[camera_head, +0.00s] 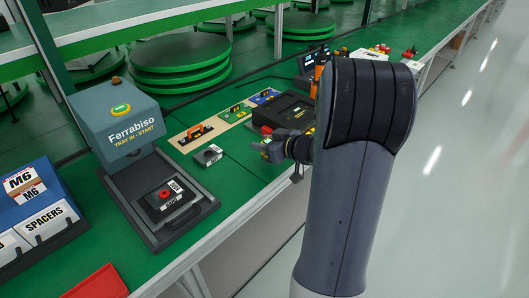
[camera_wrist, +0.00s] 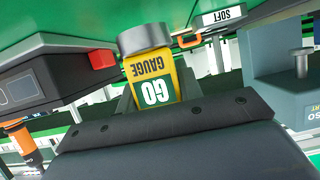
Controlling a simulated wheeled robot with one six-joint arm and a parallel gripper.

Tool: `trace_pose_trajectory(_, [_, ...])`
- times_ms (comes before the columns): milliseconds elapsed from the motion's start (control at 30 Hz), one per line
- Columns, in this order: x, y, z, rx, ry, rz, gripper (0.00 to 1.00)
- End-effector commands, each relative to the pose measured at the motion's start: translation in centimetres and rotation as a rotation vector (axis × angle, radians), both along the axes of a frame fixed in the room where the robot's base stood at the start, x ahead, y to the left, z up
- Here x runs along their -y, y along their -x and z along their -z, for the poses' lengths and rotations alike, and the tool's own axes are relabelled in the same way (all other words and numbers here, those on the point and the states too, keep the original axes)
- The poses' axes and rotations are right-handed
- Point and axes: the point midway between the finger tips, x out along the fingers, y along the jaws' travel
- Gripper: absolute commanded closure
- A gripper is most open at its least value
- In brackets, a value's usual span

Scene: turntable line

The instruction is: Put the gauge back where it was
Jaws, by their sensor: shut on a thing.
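The gauge (camera_wrist: 152,82) is a yellow and green block labelled "GO GAUGE" with a round metal end. My gripper (camera_wrist: 155,100) is shut on it. In the camera_head view my gripper (camera_head: 280,149) is over the green bench, right of the small grey block; the held gauge is small and partly hidden there. I cannot tell which place was the gauge's.
The "Ferrabiso" tray machine (camera_head: 123,122) stands left, a dark box with a red knob (camera_head: 165,196) in it. A small labelled block (camera_head: 208,155) lies on the bench; a black tray (camera_head: 287,112) is behind my gripper. Spacer bins (camera_head: 44,222) and a red tray (camera_head: 98,285) stand front left.

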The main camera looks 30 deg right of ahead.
Motion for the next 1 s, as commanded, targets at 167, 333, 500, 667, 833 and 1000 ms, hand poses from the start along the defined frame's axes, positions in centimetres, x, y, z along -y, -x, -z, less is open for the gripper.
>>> trace_pose_trajectory(167, [0.0,0.0,2.5,-0.001,-0.002,0.000,1.00])
trace_pose_trajectory(333, [0.0,0.0,2.3,0.002,-0.001,0.000,1.00])
trace_pose_trajectory(500, [0.0,0.0,2.6,0.001,-0.001,0.000,1.00])
trace_pose_trajectory(667, [0.0,0.0,2.6,0.000,-0.001,0.000,0.54])
trace_pose_trajectory(833, [0.0,0.0,2.6,0.000,-0.001,0.000,0.44])
trace_pose_trajectory(1000, [0.0,0.0,2.6,0.000,-0.001,0.000,0.44])
